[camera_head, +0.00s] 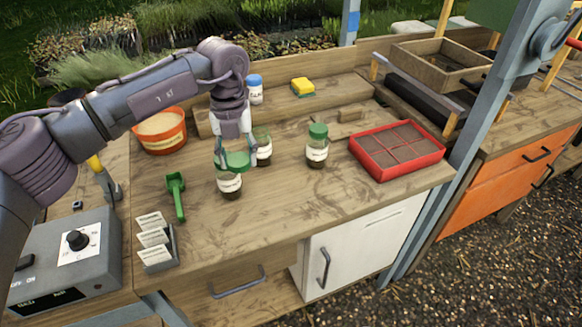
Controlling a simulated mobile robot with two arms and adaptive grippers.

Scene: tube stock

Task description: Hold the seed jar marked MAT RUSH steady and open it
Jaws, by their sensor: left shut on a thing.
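Three small glass jars with white labels stand on the wooden bench. The front jar (230,185) is upright with dark contents. My left gripper (236,158) comes down from above and is shut on a green lid (237,161) at the top of this jar. I cannot tell whether the lid still sits on the jar's neck or is a little above it. A second jar (264,152) stands just behind, partly hidden by the gripper. A third jar (317,147), with its green lid on, stands to the right. The label words are too small to read. My right gripper is not in view.
A red tray of soil (381,171) lies right of the jars. A green scoop (177,196), a card holder (160,252) and a grey control box (65,265) are at the left. An orange tub (161,146) stands behind. The bench front is clear.

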